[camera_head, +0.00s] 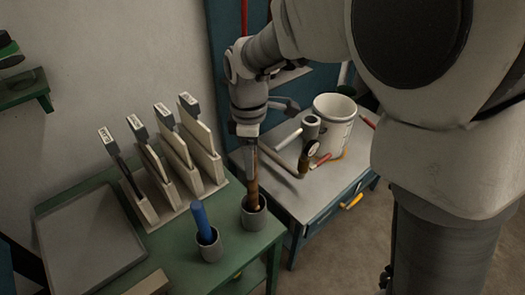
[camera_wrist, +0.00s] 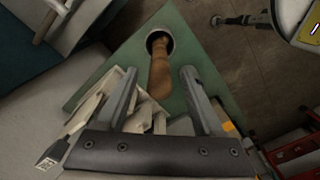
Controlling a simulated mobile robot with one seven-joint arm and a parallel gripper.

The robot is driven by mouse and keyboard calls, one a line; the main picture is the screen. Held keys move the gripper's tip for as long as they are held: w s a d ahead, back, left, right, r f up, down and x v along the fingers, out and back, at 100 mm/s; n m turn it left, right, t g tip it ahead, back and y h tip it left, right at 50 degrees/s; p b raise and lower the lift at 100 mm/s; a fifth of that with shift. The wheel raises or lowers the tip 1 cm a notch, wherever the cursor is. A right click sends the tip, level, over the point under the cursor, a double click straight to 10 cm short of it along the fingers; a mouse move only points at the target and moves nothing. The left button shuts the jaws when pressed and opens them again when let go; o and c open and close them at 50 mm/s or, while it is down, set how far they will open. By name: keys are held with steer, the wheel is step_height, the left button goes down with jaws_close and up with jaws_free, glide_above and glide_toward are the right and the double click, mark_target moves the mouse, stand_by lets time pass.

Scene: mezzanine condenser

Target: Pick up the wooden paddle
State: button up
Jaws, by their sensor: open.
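The wooden paddle (camera_head: 252,190) stands upright in a grey cup (camera_head: 254,218) at the right corner of the green table. Its lower end is hidden in the cup. In the wrist view the brown paddle (camera_wrist: 160,75) rises out of the dark cup mouth towards the camera. My gripper (camera_head: 249,145) points down right above the cup, at the paddle's upper part. In the wrist view my gripper (camera_wrist: 159,72) is open, with one finger on each side of the paddle and a visible gap to each. I cannot tell how deep the paddle reaches between the fingers.
A second grey cup (camera_head: 210,249) with a blue rod (camera_head: 200,222) stands just left. Several labelled boards (camera_head: 172,147) stand in a rack behind. A grey tray (camera_head: 85,240) lies at left. A blue bench (camera_head: 315,195) with a white bucket (camera_head: 334,118) and tools stands close at right.

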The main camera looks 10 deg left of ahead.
steer(key=shift+f, duration=1.15)
jaws_close()
